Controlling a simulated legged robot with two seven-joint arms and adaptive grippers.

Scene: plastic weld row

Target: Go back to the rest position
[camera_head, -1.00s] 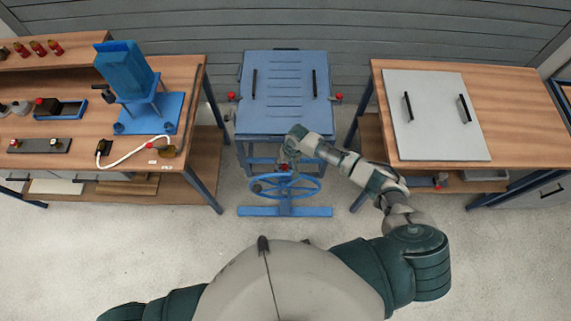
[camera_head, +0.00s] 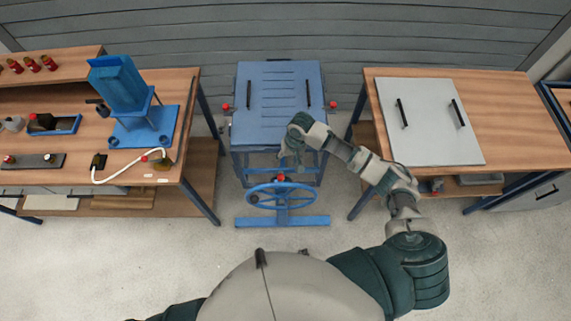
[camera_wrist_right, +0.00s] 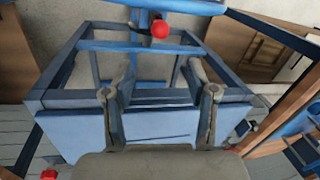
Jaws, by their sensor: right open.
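My right gripper (camera_head: 289,160) is in front of the blue machine (camera_head: 278,95), above its blue handwheel (camera_head: 282,196). In the right wrist view the right gripper (camera_wrist_right: 160,95) has its two fingers spread wide, with nothing between them. Behind the fingers are the blue frame bars of the machine (camera_wrist_right: 150,122) and a red knob (camera_wrist_right: 160,28). My left gripper is not in view; only a dark part of my left arm shows at the lower edge of the head view.
A wooden table (camera_head: 510,110) at the right carries a grey panel (camera_head: 430,130) with two black handles. A wooden bench (camera_head: 180,85) at the left holds a blue press (camera_head: 125,90) and a white cable (camera_head: 122,165). Grey floor lies open in front.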

